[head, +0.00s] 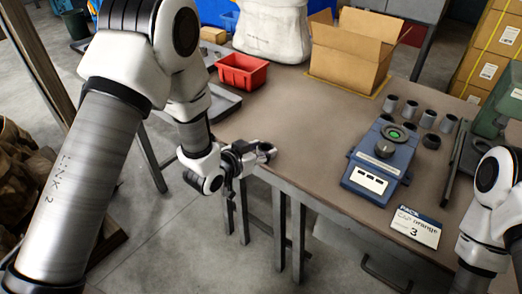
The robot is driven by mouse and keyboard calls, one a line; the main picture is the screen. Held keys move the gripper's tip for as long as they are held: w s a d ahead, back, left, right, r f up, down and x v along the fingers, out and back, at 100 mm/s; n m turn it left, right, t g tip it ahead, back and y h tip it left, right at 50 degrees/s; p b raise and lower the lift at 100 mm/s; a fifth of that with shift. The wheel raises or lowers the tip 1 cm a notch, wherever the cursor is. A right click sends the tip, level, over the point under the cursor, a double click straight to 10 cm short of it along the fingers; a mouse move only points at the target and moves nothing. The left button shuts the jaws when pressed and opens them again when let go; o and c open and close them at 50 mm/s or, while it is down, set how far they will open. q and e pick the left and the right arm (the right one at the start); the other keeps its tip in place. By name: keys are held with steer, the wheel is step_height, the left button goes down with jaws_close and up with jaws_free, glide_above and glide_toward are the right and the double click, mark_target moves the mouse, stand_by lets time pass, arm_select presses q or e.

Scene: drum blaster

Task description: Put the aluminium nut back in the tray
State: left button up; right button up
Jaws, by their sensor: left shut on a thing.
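My left gripper (258,152) is at the left front edge of the table, its fingers pointing right. It is shut on a small grey metallic thing, mostly hidden by the fingers. It is too small to tell for sure whether this is the aluminium nut. A shallow grey tray (226,104) lies at the table's left edge, behind the gripper and partly hidden by my left arm. I cannot make out what is in it. My right arm comes in at the right edge, and its gripper is out of view.
On the table (300,120) stand a red bin (242,71), an open cardboard box (348,55), a white sack (272,30), a blue device (380,162) with a green spot, several grey cups (409,109) and a label card (415,227). The table's middle is clear.

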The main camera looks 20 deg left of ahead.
arm_select(q)
steer(key=shift+f, duration=0.1)
steer(key=o, duration=1.1)
steer(key=shift+o, duration=0.2)
steer(key=shift+r, duration=0.25)
steer(key=p+v, duration=0.4)
steer(key=v, duration=0.8)
